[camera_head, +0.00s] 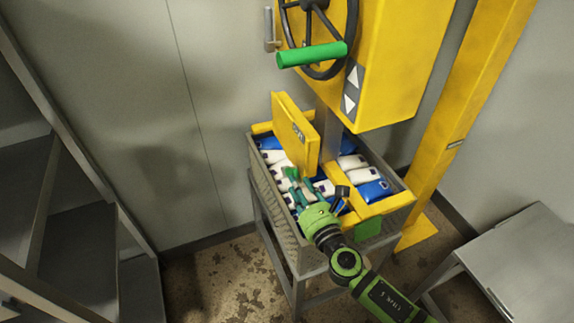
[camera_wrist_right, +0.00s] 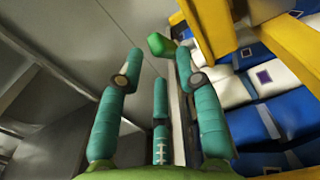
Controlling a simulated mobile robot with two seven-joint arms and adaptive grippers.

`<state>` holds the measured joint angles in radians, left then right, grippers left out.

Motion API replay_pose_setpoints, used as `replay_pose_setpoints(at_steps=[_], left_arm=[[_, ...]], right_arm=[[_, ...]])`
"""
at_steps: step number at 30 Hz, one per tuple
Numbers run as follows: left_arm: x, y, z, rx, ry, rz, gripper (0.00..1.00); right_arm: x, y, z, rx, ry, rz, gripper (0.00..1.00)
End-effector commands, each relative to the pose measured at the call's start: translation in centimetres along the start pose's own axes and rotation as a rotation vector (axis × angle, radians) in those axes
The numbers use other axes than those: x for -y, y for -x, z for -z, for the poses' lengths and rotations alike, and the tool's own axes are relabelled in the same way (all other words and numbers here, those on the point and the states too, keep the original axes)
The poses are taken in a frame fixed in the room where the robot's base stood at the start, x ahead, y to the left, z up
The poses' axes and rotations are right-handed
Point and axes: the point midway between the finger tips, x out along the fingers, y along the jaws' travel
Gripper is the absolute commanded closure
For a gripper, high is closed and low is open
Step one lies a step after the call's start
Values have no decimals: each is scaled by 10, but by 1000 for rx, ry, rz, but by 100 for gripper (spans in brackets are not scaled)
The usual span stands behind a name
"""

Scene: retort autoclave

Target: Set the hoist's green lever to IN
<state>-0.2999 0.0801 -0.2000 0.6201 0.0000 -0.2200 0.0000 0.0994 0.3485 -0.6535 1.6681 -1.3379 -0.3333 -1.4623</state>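The yellow hoist (camera_head: 405,65) carries a handwheel with a green handle (camera_head: 312,55). Below it, a yellow plate (camera_head: 290,125) with a small label stands over the crate; I cannot read the label. My right gripper (camera_head: 298,180) is just below this plate, above the crate's left side. In the right wrist view its teal fingers (camera_wrist_right: 157,80) are spread apart with nothing between them. A green block-like end (camera_wrist_right: 160,44) shows just beyond the fingertips, beside a yellow part (camera_wrist_right: 207,25). I cannot tell whether it is the lever or touches a finger. My left gripper is not in view.
The crate (camera_head: 282,222) holds several white and blue pouches, with a yellow frame (camera_head: 385,206) on top and a green block (camera_head: 368,229) at its near right. A yellow post (camera_head: 460,125) and a grey table (camera_head: 525,255) stand right; grey shelving (camera_head: 75,230) is left.

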Motion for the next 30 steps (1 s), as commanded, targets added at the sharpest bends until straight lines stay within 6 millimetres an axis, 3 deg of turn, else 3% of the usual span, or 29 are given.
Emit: replay_pose_setpoints(at_steps=[9,21,22,24,30], left_arm=[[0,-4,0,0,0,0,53],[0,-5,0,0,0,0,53],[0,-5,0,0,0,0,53],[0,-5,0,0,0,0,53],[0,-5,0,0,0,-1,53]], right_arm=[[0,-48,0,2,-1,1,65],[0,-59,-1,1,-1,0,65],[0,-59,-1,0,-2,0,69],[0,-59,-1,1,-2,0,97],[0,-59,0,1,-1,1,100]])
